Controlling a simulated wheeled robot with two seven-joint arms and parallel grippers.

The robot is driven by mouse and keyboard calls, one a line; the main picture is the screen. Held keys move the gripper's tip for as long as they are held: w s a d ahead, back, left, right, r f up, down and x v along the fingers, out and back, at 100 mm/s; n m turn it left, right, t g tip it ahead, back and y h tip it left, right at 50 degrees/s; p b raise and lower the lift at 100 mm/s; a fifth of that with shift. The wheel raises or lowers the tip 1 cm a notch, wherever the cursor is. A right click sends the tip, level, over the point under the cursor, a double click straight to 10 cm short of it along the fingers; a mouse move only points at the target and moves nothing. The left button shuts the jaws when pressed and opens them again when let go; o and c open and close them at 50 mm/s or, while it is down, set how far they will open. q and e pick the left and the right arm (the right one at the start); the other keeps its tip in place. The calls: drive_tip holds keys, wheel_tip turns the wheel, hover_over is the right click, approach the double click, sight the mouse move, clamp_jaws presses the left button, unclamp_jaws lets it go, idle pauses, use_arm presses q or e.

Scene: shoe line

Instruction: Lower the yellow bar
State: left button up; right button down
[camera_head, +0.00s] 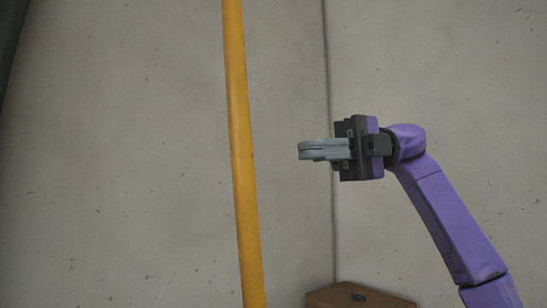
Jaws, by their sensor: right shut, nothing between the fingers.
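The yellow bar (241,150) stands nearly upright left of the picture's middle, tilted slightly. It runs from the top edge to the bottom edge, so both its ends are out of view. My right gripper (301,151) is to the right of the bar, with its grey fingers pointing left toward it. The fingers are shut and empty, and a gap shows in the picture between their tips and the bar. My left gripper is not in view.
A brown box (350,297) shows at the bottom edge, below my right gripper. Speckled grey walls meet at a vertical corner behind the gripper. A dark curved shape (10,35) is at the top left edge. The space around the bar looks clear.

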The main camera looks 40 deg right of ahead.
sight(252, 152)
drive_tip(key=a, duration=0.4)
drive_tip(key=w+a+p, duration=0.1)
drive_tip(key=a, duration=0.1)
drive_tip(key=shift+a+f, duration=0.25)
drive_tip(key=shift+f, duration=0.1)
drive_tip(key=shift+w+f, duration=0.1)
drive_tip(key=shift+w, duration=0.1)
